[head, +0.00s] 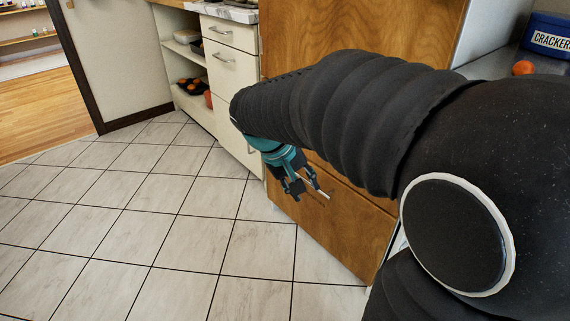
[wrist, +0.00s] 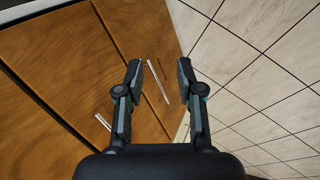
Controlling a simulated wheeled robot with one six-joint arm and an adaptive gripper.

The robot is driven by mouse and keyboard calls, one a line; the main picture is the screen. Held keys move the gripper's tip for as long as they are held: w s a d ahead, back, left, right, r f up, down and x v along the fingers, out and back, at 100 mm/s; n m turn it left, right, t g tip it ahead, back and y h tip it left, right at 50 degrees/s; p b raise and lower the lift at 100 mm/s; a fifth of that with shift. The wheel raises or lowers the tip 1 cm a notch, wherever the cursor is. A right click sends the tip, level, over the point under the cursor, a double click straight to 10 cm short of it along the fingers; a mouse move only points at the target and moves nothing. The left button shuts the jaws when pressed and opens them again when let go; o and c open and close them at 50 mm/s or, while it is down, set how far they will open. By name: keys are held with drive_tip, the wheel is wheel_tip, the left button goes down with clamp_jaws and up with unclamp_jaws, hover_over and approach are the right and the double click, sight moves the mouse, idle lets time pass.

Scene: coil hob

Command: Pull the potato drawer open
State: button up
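The wooden cabinet front has a low drawer (head: 345,219) near the floor, which looks shut, in the head view; no label shows that it is the potato drawer. In the wrist view this low drawer front (wrist: 140,35) carries a thin metal bar handle (wrist: 159,82). My gripper (head: 304,187) is in front of the cabinet near the low drawer. In the wrist view my gripper (wrist: 159,72) is open, its two fingers apart. The handle appears between the fingers, but I cannot tell how far beyond them it lies. My arm hides part of the cabinet in the head view.
A second bar handle (wrist: 103,122) is on the wooden panel beside the low drawer in the wrist view. White drawers (head: 232,75) and open shelves (head: 187,60) stand to the left. The tiled floor (head: 140,220) is clear. A blue crackers box (head: 548,35) sits on the right.

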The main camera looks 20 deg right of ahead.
drive_tip(key=w+d+f+g+h+b, duration=0.2)
drive_tip(key=w+f+h, duration=0.55)
drive_tip(key=w, duration=0.65)
drive_tip(key=h+b, duration=0.1)
drive_tip(key=h, duration=0.2)
approach(310, 184)
drive_tip(key=shift+t, duration=0.4)
drive_tip(key=x, duration=1)
drive_tip(key=shift+d+f, duration=0.1)
drive_tip(key=shift+d, duration=0.05)
clamp_jaws()
